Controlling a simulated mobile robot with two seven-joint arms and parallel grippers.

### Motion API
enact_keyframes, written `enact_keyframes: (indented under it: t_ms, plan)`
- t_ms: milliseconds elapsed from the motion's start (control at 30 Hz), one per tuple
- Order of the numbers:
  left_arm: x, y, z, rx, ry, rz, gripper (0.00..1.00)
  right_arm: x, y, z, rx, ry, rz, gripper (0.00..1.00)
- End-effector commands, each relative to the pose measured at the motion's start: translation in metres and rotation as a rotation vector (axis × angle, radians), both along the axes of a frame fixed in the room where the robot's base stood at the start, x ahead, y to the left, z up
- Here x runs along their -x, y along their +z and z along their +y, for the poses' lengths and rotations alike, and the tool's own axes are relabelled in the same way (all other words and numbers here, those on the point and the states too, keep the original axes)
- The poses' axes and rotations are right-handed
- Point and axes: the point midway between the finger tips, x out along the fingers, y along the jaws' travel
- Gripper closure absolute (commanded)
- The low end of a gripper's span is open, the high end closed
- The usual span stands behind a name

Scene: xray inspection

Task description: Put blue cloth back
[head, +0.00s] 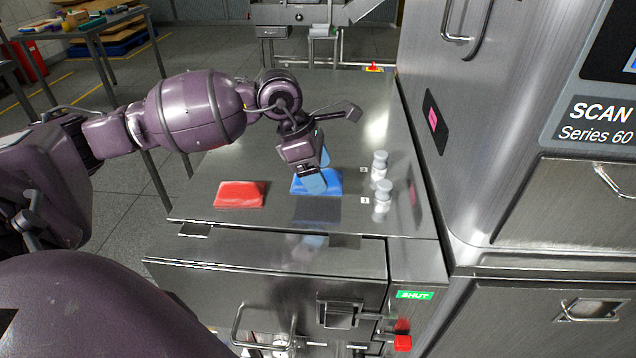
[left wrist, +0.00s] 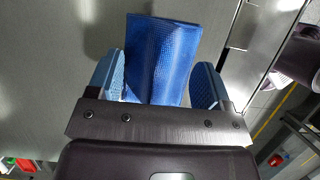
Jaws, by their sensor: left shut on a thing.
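The blue cloth (head: 331,181) is a folded piece at the steel counter top, to the right of the red cloth (head: 239,194). My right gripper is not in view.
White lidded bottles (head: 382,197) stand to the right of the cloth on the steel counter (head: 230,165). The tall scanner cabinet (head: 500,120) rises at the right. A green SHUT label (head: 415,295) is on the front below. The counter behind the cloths is largely clear.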

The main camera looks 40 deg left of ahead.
Motion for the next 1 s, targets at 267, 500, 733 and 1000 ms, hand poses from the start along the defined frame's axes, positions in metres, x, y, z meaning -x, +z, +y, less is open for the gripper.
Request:
enact_keyframes:
  t_ms: [267, 500, 733, 1000]
  plan:
    - [0.001, -0.035, 0.0, 0.002, 0.001, 0.003, 0.46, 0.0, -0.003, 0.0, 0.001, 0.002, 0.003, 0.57]
    - [0.0, -0.035, 0.0, 0.0, 0.001, 0.002, 0.46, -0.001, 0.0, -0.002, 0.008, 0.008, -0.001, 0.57]
    - [0.0, -0.036, 0.0, 0.0, 0.001, 0.002, 0.05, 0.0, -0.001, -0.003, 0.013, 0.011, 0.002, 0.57]
    - [0.0, -0.036, 0.0, 0.0, 0.001, 0.002, 0.01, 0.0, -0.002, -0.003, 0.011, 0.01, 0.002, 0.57]
